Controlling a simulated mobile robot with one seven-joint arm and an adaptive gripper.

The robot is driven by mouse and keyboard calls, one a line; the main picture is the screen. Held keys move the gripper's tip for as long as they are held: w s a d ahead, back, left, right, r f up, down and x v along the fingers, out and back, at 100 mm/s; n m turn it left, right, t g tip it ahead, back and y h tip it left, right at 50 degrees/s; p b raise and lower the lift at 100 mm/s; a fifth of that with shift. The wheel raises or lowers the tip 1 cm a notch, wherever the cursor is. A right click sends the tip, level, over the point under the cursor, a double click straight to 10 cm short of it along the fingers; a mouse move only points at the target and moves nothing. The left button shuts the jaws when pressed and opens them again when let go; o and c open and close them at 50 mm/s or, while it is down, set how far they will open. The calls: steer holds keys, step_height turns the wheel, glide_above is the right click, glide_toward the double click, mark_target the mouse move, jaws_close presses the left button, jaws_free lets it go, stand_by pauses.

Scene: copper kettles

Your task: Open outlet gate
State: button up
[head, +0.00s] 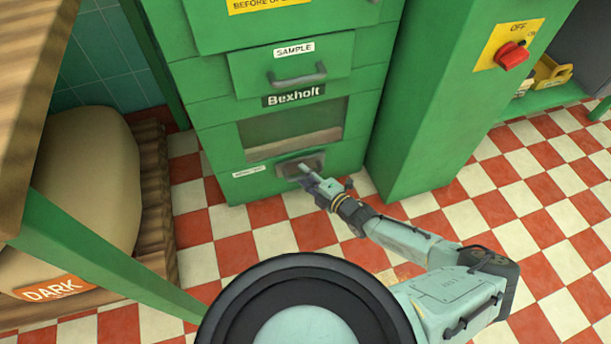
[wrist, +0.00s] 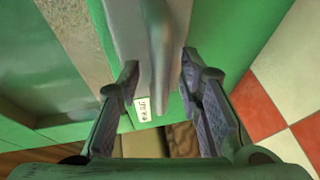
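The outlet gate (head: 287,168) is a small grey metal plate low on the front of the green machine, below a dark window. A small white label (head: 249,171) sits to its left; its print is too small to read. My gripper (head: 309,180) is at the gate and hides part of it. In the wrist view the grey gate (wrist: 125,20) and its protruding handle (wrist: 162,45) are close. My gripper (wrist: 160,76) is open there, with one finger on each side of the handle. Gaps show between handle and fingers. The gate appears closed, but its lower edge is partly hidden.
Above the gate are the Bexholt plate (head: 293,95) and a sample drawer (head: 291,72) with a handle. A green cabinet (head: 430,100) with a red switch (head: 512,55) stands at right. A table leg (head: 100,260) and a beige sack (head: 85,190) are at left. Checkered floor lies clear at right.

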steer(key=shift+w+a, duration=0.1)
steer(key=shift+c, duration=0.2)
jaws_close()
stand_by(0.7)
